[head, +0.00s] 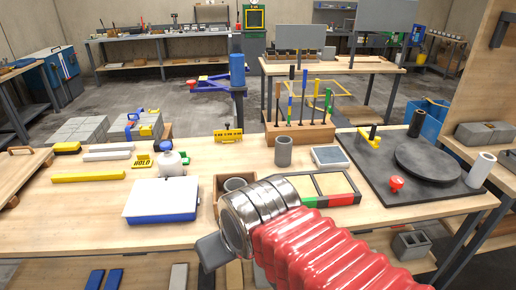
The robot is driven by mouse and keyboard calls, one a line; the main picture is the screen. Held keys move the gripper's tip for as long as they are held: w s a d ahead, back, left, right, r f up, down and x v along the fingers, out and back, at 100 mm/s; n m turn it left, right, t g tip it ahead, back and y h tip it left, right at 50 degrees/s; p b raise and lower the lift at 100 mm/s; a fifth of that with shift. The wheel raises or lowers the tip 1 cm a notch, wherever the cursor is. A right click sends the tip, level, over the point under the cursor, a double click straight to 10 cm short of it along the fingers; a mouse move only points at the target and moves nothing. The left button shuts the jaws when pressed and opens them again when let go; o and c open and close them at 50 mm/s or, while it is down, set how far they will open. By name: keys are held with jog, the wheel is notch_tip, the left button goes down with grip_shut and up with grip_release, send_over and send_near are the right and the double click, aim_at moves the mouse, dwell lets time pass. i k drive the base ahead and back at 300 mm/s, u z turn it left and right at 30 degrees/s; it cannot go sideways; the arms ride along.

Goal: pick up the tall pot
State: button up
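A grey cylindrical pot (283,152), taller than wide, stands upright on the wooden table, near the tool rack; it looks like the tall pot. A second grey round pot (234,184) sits in a small wooden box (221,207), partly hidden by my wrist. My gripper (211,252) is at the lower middle, in front of the table's near edge and apart from the standing pot, which is farther away and to the right. Only a dark grey part of it shows past the silver wrist. Its fingertips cannot be made out.
A rack of tools (299,133) stands behind the pot; a small framed panel (330,157) lies to its right. A divided tray (322,187) lies nearer. A white-and-blue case (162,200) and a white bottle (172,162) are left. A dark turntable board (385,185) fills the right.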

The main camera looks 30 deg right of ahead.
aim_at(283, 147)
jog(key=u, duration=0.05)
jog(key=i, duration=1.05)
jog(key=z, duration=0.3)
